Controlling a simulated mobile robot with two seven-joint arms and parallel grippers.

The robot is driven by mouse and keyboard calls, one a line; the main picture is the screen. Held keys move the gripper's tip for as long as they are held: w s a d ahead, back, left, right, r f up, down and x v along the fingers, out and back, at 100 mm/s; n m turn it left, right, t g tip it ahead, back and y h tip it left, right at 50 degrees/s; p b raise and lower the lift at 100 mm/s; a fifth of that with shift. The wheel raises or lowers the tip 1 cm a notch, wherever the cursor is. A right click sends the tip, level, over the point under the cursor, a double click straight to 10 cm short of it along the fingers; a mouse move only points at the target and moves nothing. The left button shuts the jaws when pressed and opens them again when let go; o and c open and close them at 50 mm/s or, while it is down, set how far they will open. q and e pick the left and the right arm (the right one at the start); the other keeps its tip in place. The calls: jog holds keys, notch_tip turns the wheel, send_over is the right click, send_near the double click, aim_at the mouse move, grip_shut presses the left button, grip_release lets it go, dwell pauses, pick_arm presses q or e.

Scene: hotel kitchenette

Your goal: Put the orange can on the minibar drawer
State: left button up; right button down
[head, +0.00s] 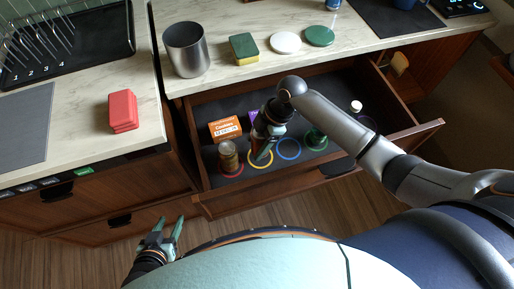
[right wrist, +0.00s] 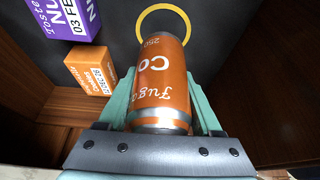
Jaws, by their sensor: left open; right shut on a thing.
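The orange can (right wrist: 160,85) fills the middle of the right wrist view, between the teal fingers of my right gripper (right wrist: 160,105). The gripper is shut on it, and its silver rim is near the palm. In the head view my right gripper (head: 261,153) reaches down into the open minibar drawer (head: 420,133). A brownish can (head: 228,157) shows left of these fingers, at a red ring; I cannot tell whether it is the held one. A yellow ring (right wrist: 165,8) lies beyond the held can. My left gripper (head: 172,228) is open and empty, outside the drawer.
In the drawer are an orange cookie box (head: 225,128), a purple box (right wrist: 70,18), a blue ring (head: 288,149) and a green item (head: 316,138). The counter above holds a metal cup (head: 187,50), a sponge (head: 244,48) and two discs. A red block (head: 123,110) lies on the left counter.

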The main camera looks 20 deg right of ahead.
aim_at(257, 150)
jog(key=shift+f, duration=1.4)
jog(key=shift+f, duration=0.2)
jog(key=shift+c, duration=0.3)
grip_release()
jog(key=v, duration=1.2)
jog(key=shift+r+p, duration=0.2)
jog(key=shift+p, duration=0.25)
